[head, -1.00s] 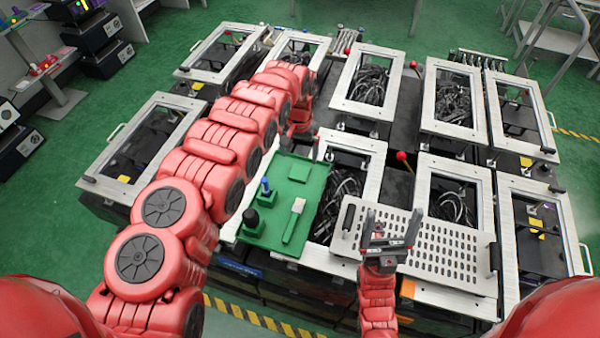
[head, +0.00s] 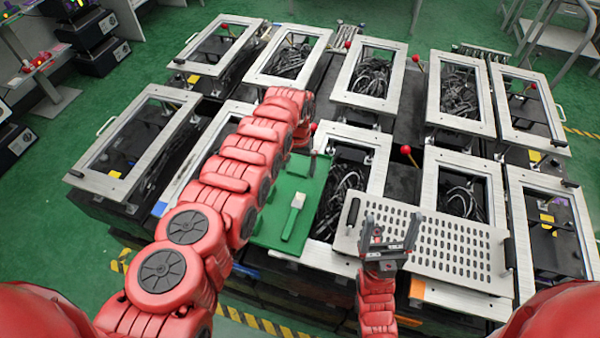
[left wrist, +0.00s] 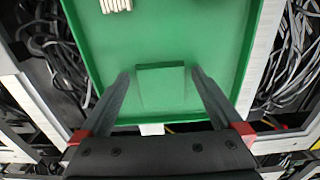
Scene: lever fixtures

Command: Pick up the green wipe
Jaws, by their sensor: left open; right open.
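The green wipe (left wrist: 160,88) is a flat green rectangle lying on the green tray (left wrist: 215,35), close to one edge, in the left wrist view. My left gripper (left wrist: 160,92) is open, with one finger on each side of the wipe; whether the fingers touch the tray I cannot tell. In the head view my left gripper (head: 308,160) is over the far end of the green tray (head: 275,228), partly hidden by my arm. My right gripper (head: 392,238) is open and empty above the perforated plate.
A brush (head: 293,216) with a green handle lies on the tray; its pale bristles show in the wrist view (left wrist: 115,5). A perforated metal plate (head: 440,250) is right of the tray. Framed boxes with cables (head: 345,185) and red-knobbed levers (head: 405,150) surround it.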

